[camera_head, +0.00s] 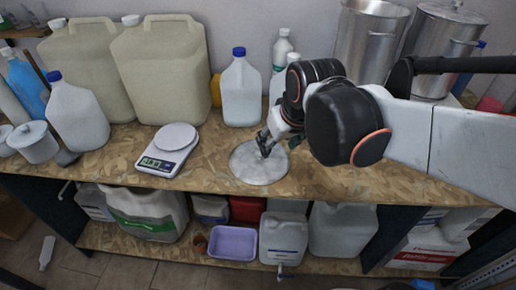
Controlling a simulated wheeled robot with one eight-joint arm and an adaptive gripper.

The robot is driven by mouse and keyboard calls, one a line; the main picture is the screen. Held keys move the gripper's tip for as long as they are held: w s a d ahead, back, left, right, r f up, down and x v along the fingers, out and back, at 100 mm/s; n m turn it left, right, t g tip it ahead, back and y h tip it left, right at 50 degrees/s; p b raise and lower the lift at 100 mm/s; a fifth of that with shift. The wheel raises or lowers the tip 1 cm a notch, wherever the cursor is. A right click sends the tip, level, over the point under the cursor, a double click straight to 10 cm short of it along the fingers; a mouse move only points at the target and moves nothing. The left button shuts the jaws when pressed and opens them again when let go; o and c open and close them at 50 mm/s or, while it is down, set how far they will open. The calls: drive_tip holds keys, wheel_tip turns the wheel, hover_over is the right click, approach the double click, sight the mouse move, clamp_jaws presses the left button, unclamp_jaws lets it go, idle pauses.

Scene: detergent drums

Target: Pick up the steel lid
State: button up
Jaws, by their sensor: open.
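The steel lid (258,172) is a flat, round, grey metal disc lying on the wooden bench top near its front edge. My gripper (265,153) points down over the middle of the lid, around where a knob would be. Its fingers are open. The fingers hide the lid's centre, so I cannot tell whether they touch it. My arm reaches in from the right.
A white digital scale (168,150) stands left of the lid. A white jug with a blue cap (241,92) is behind it, with large beige canisters (162,75) further left. Steel pots (370,38) stand back right. A lower shelf holds containers and a purple basin (233,243).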

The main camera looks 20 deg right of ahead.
drive_tip(key=n+g+p, duration=0.1)
drive_tip(key=g+p, duration=0.1)
drive_tip(key=p, duration=0.2)
hover_over(260, 154)
drive_tip(key=s, duration=0.4)
wheel_tip(260, 154, down, 2)
drive_tip(key=f, duration=0.1)
drive_tip(key=b+x, duration=0.3)
drive_tip(key=x, duration=1.1)
drive_tip(key=shift+w+d, duration=0.15)
clamp_jaws()
